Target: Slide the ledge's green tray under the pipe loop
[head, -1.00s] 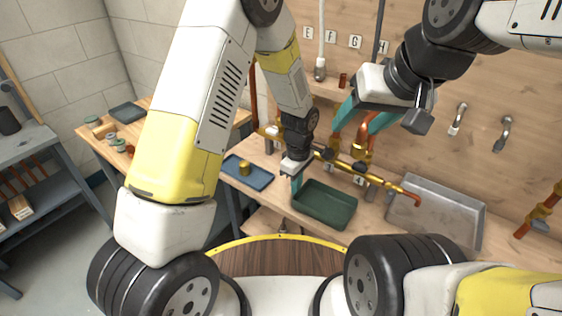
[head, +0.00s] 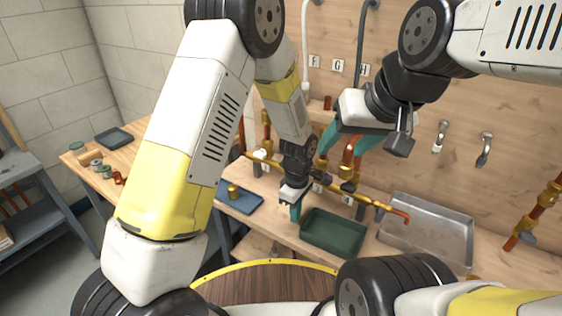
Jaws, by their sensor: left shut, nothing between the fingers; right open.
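The green tray (head: 333,232) lies on the wooden ledge (head: 282,222), in front of the copper and brass pipe loop (head: 370,202). My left gripper (head: 294,212) is shut and empty, pointing down at the tray's left end. I cannot tell whether its fingertips touch the tray. My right gripper (head: 340,150) is open, with teal fingers spread near an upright copper and brass part of the pipework. Parts of the pipe run are hidden behind my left arm and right gripper.
A blue tray (head: 240,203) with a brass piece (head: 233,190) sits left of my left gripper. A grey metal tray (head: 428,232) stands to the right of the green tray. More pipework (head: 540,215) is at the far right. A side table (head: 140,165) at left holds small parts.

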